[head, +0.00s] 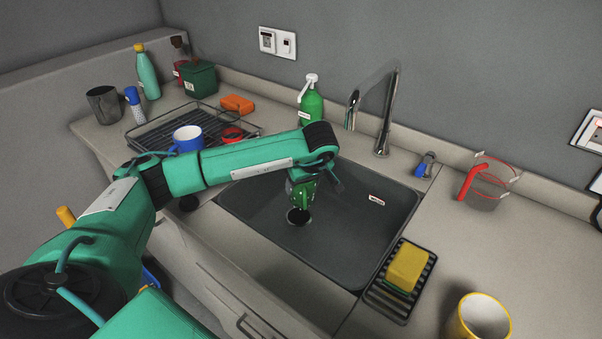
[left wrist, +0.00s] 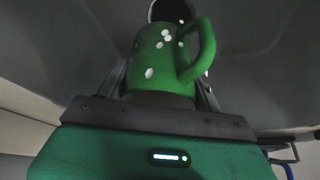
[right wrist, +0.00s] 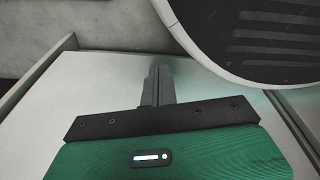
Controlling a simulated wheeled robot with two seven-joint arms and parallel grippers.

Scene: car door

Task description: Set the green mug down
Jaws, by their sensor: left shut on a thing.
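The green mug with white spots (head: 301,190) is held by my left gripper (head: 310,172) over the dark sink basin (head: 350,225). In the left wrist view, the mug (left wrist: 157,62) sits between the fingers with its handle to the right. A dark round opening lies just beyond its far end; I cannot tell whether it is the sink drain or the mug's mouth. Whether the mug touches the basin floor is unclear. My right gripper (right wrist: 158,88) has its fingers together with nothing visible between them, and is outside the head view.
A dish rack (head: 160,138) with a blue mug (head: 188,138) and a red mug (head: 231,134) is at left. The faucet (head: 384,115) and green soap bottle (head: 311,105) stand behind the sink. A yellow sponge (head: 407,266) and yellow mug (head: 482,318) are at right.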

